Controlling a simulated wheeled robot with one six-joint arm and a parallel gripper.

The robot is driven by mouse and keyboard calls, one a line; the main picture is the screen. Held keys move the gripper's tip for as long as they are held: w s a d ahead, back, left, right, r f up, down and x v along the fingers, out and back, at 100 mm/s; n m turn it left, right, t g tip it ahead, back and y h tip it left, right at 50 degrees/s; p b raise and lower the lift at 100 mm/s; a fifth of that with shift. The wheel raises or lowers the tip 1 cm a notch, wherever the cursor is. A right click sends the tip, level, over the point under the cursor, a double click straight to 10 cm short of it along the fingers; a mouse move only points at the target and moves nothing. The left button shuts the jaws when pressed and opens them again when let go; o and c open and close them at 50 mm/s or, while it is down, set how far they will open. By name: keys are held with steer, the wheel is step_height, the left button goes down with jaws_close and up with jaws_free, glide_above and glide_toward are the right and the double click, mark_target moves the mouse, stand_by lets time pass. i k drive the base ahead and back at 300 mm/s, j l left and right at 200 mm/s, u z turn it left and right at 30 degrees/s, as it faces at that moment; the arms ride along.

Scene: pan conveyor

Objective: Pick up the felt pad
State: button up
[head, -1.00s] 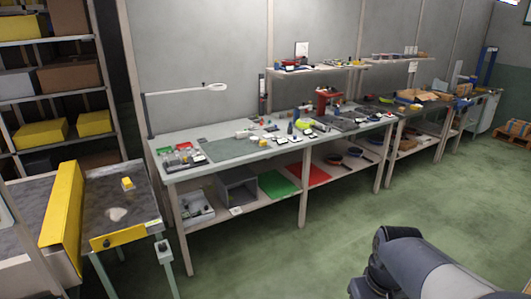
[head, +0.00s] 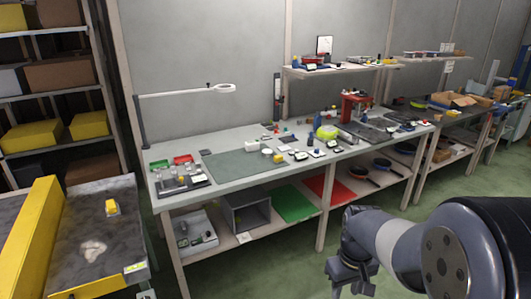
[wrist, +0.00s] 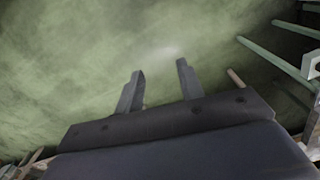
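I cannot make out for certain which thing is the felt pad. Many small items lie on the long workbench (head: 225,197) in the head view, too small to name surely. A flat grey-green mat (head: 238,166) lies on its top. A pale, irregular patch (head: 92,252) shows on the dark surface at the left. My gripper (wrist: 160,66) is open and empty in the wrist view, its two fingers apart over bare green floor. In the head view it hangs at the lower right, in front of the bench and clear of it.
A small yellow block (head: 112,208) sits on the dark-topped stand at the left, beside a yellow guard (head: 37,235). A lamp arm (head: 185,92) reaches over the bench. A red press (head: 354,105) stands farther right. The lower shelf holds green (head: 293,204) and red sheets. Floor before the bench is free.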

mark_target(278, 158)
steer(key=i+u, duration=0.1)
steer(key=i, duration=0.6)
steer(key=i+u, duration=0.15)
steer(key=i, duration=0.6)
steer(key=i+u, duration=0.1)
steer(key=i, duration=0.6)
steer(key=i+l+u, duration=0.15)
steer(key=i, duration=0.55)
